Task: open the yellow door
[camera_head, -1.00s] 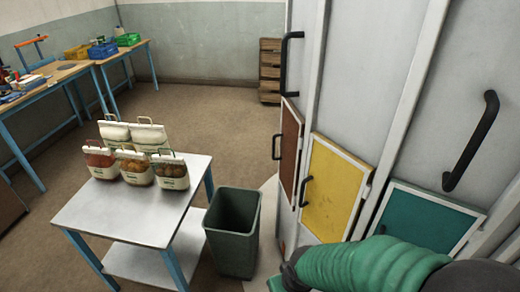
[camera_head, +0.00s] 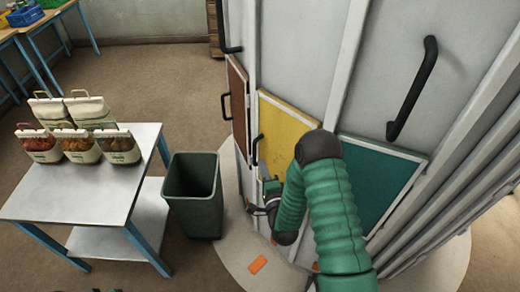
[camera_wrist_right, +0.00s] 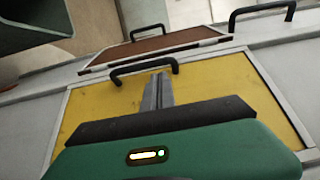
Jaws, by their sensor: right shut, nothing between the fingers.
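The yellow door (camera_head: 283,128) is a framed panel low in the grey wall and looks shut. Its black handle (camera_head: 256,149) is at its left edge. My right gripper (camera_head: 268,187) is just below the handle, and my green arm covers the door's lower right part. In the right wrist view the yellow door (camera_wrist_right: 90,108) fills the middle, with its black handle (camera_wrist_right: 130,69) along the far edge. My right fingers (camera_wrist_right: 156,84) are shut together and empty, pointing at the handle; I cannot tell whether they touch it. My left gripper is not in view.
A brown door (camera_head: 238,105) is left of the yellow one and a teal door (camera_head: 375,180) right of it, both with grey surroundings. A green bin (camera_head: 195,190) stands left of my gripper. A metal table (camera_head: 75,195) with several bagged goods is further left.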

